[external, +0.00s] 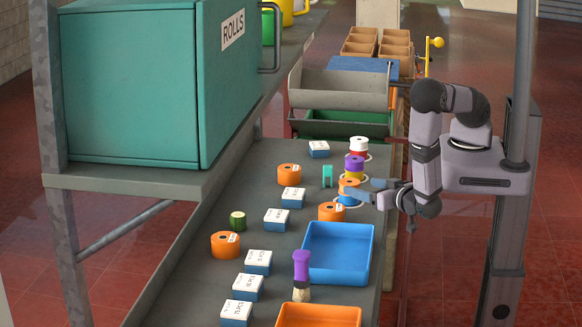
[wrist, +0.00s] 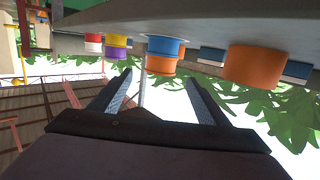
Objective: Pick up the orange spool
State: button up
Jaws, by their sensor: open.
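A small spool with an orange upper part (external: 349,183) over a blue lower part stands near the right edge of the grey bench, beside my gripper (external: 362,191). I cannot tell whether orange and blue are one piece. The wrist view looks inverted; there the orange part (wrist: 162,65) appears just beyond and between the fingertips of my gripper (wrist: 158,78). My gripper is open and empty, pointing left at low height. Wider orange rolls (external: 289,174), (external: 332,212) and (external: 226,245) lie on the bench. One wide roll (wrist: 262,68) shows right in the wrist view.
A purple-and-yellow spool (external: 354,165) and a white-and-red one (external: 358,146) stand behind it. A blue tray (external: 366,262) and an orange tray (external: 318,316) sit in front. A green item (external: 327,175) and several blue-white boxes (external: 276,221) occupy the bench.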

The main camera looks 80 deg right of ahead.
aim_at(355, 185)
jog(key=shift+b+x, duration=0.65)
jog(key=shift+x, duration=3)
jog(key=c, duration=1.1)
